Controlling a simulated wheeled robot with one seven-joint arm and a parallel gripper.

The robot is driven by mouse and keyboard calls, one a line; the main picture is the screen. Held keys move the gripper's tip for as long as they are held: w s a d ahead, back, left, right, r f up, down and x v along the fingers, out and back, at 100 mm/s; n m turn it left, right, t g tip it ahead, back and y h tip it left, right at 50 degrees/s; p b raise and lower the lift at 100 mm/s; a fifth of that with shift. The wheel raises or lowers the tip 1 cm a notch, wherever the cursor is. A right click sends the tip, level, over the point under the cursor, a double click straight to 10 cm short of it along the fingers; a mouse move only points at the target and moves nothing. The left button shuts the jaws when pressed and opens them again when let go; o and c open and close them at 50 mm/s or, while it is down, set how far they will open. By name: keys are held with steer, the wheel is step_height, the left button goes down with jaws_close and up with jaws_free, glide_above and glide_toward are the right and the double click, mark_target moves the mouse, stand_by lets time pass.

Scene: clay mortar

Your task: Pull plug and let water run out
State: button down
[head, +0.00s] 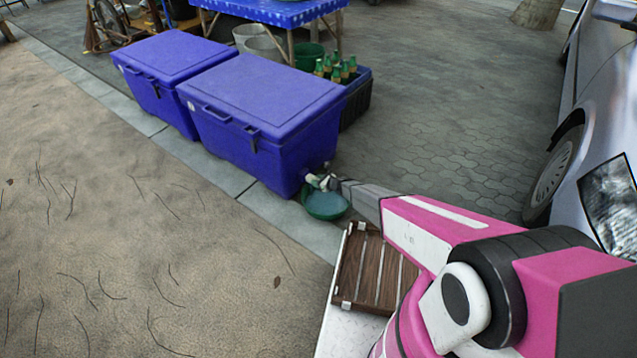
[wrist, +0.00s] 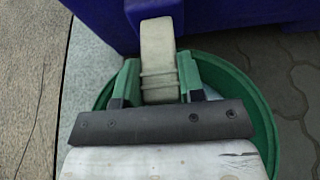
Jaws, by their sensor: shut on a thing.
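A blue cooler box (head: 262,115) with a closed lid stands on the paving. A pale plug (head: 314,180) is at the low end of its side wall. My gripper (head: 325,183) is at that plug, and in the wrist view my gripper (wrist: 160,85) has its green-padded fingers on both sides of the plug (wrist: 158,50), shut on it. The plug's far end meets the blue wall, and whether it still sits in the hole is hidden. A green basin (head: 326,204) stands below, and its rim (wrist: 262,105) shows in the wrist view. The basin holds something pale, perhaps water.
A second blue cooler (head: 172,75) stands to the left. A dark crate (head: 352,105) of green bottles is behind. A slatted wooden tray (head: 372,268) is near my arm. A silver car (head: 600,110) stands at the right. Sandy ground at the left is open.

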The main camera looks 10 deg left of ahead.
steer(key=c, duration=0.7)
jaws_free()
steer(key=shift+s+d, duration=0.1)
steer(key=shift+d, duration=0.1)
steer(key=v, duration=1.1)
steer(key=shift+a, duration=0.1)
